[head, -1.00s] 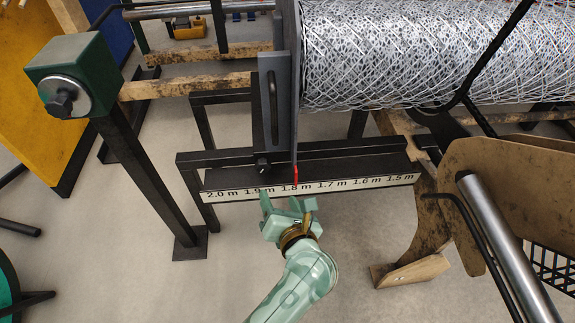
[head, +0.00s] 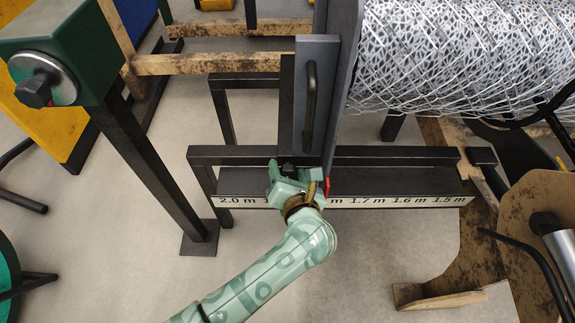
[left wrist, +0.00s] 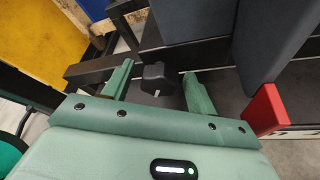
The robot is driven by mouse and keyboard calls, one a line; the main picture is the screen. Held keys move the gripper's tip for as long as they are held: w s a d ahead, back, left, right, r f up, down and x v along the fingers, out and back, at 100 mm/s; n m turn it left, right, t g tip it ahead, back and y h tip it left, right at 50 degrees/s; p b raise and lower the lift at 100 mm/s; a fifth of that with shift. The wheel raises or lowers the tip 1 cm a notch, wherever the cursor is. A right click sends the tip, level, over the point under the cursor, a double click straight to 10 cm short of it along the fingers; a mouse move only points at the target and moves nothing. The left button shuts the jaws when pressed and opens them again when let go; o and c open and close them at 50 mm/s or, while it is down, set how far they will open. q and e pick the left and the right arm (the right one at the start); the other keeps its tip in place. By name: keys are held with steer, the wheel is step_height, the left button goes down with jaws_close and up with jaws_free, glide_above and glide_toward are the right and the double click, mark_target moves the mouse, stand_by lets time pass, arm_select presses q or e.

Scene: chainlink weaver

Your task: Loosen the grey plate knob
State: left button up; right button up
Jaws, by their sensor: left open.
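The grey plate (head: 343,80) stands upright at the left end of the mesh roll, with a grey handled piece (head: 318,55) beside it. The small black plate knob (head: 288,168) sits low at the plate's foot, above the scale, partly hidden by my left gripper (head: 293,173). In the left wrist view the knob (left wrist: 157,78) shows dark and blocky between the two green fingers. The fingers are open, one on each side of it, with a visible gap at both sides. My right gripper is not in view.
A red pointer (head: 327,187) sits by the scale strip (head: 405,201), close to my left gripper's right finger. The wire mesh roll (head: 455,55) lies right of the plate. A green box on a post (head: 75,50) stands at left. Floor in front is clear.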

arm_select(q)
steer(key=c, duration=1)
steer(key=shift+n, duration=0.3)
steer(key=n+h, duration=0.3)
steer(key=shift+n, duration=0.3)
steer(key=shift+a+n+h, duration=0.15)
steer(key=shift+n+h, duration=0.65)
steer(key=shift+n, duration=0.3)
steer(key=shift+n+h, duration=0.4)
steer(key=shift+n, duration=0.3)
